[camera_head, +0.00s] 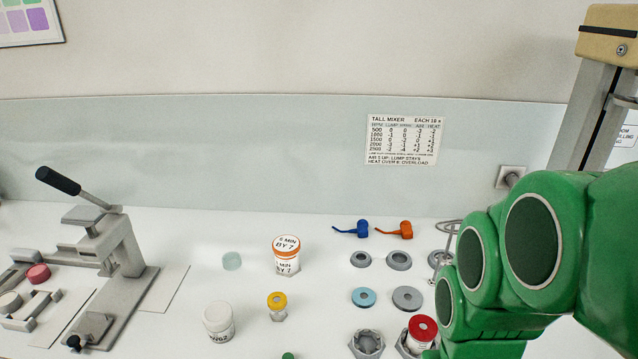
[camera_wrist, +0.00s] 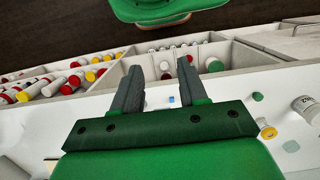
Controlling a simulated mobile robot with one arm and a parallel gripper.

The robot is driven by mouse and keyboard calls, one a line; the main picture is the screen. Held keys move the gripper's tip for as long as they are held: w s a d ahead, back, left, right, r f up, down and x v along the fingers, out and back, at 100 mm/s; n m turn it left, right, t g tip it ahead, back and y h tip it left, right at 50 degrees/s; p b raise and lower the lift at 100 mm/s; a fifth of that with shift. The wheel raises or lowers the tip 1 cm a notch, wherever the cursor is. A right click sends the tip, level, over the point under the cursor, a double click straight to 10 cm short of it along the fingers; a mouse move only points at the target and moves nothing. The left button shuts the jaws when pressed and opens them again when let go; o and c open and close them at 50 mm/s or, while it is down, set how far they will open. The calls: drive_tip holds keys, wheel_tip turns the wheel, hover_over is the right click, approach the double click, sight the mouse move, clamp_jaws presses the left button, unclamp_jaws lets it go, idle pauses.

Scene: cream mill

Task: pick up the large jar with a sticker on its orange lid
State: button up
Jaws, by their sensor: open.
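The large jar (camera_head: 283,267) stands upright on the white bench in the head view. Its orange lid (camera_head: 287,254) carries a white sticker with printed text, and its white body has a label too. I cannot make it out in the wrist view. My gripper (camera_wrist: 159,75) is open and empty in the wrist view, its two dark fingers apart. In the head view my green arm is at the right, well away from the jar, and the gripper itself is hidden.
A white-lidded jar (camera_head: 218,321) and a small yellow-lidded jar (camera_head: 277,305) stand in front of the large jar. A pale disc (camera_head: 231,261) lies left. A lever press (camera_head: 118,250) stands further left; rings and a red-lidded jar (camera_head: 421,332) are right. The wrist view shows compartments (camera_wrist: 228,70) holding jars.

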drive_tip(key=o, duration=1.1)
drive_tip(key=shift+w, duration=0.1)
